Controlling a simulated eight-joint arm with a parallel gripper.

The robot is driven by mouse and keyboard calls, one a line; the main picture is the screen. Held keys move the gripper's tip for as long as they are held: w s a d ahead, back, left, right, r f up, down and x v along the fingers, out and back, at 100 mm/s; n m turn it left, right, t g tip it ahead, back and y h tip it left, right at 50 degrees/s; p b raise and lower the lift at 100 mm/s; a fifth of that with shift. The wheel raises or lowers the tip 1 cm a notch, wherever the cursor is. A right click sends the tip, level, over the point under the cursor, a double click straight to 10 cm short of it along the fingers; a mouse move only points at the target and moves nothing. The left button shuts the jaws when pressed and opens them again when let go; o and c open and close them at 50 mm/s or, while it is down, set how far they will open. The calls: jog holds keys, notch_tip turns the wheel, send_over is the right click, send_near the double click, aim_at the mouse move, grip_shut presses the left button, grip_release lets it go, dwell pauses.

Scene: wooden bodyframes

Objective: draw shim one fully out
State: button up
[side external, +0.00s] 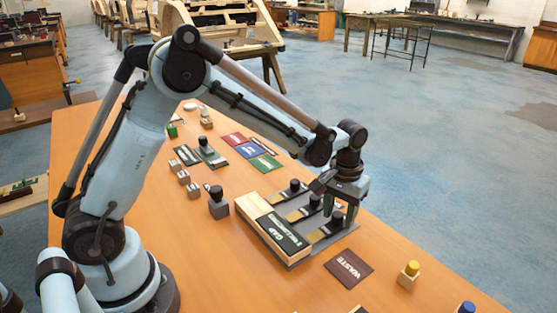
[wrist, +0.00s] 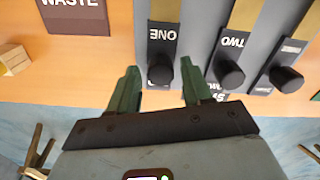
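Shim one shows in the wrist view as a black tab (wrist: 163,45) lettered ONE, with a brass-coloured strip beyond it and a round black knob (wrist: 160,74) at its near end. It lies in a grey fixture (wrist: 202,30); in the side external view it is the slot nearest the WASTE mat, with its knob (side external: 337,218) below my fingers. My gripper (wrist: 158,76) is open, with one green finger on either side of the knob and visible space between. Whether the fingertips reach down to knob height is unclear. My gripper (side external: 333,208) partly hides the fixture's end.
Shim two (wrist: 231,65) and a third shim (wrist: 282,72) lie alongside in the same fixture. A wooden block with a black plaque (side external: 283,233) crosses the fixture's other end. The brown WASTE mat (side external: 349,268) lies beside it on the table.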

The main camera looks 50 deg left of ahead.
aim_at(339, 214)
dwell(0.3)
notch_tip(339, 214, up, 12)
jog(key=shift+r, duration=0.1)
dwell(0.5)
jog(key=shift+s, duration=0.1)
jog(key=s+a+m+t, duration=0.1)
jog(key=s+a+t, duration=0.1)
jog(key=s, duration=0.3)
jog(key=s+a+m+t, duration=0.1)
jog(key=s+a+t, duration=0.1)
jog(key=s, duration=0.3)
jog(key=s+a+m+t, duration=0.1)
jog(key=s+t, duration=0.2)
jog(key=s, duration=0.2)
jog(key=shift+s+a, duration=0.15)
jog(key=shift+a, duration=0.25)
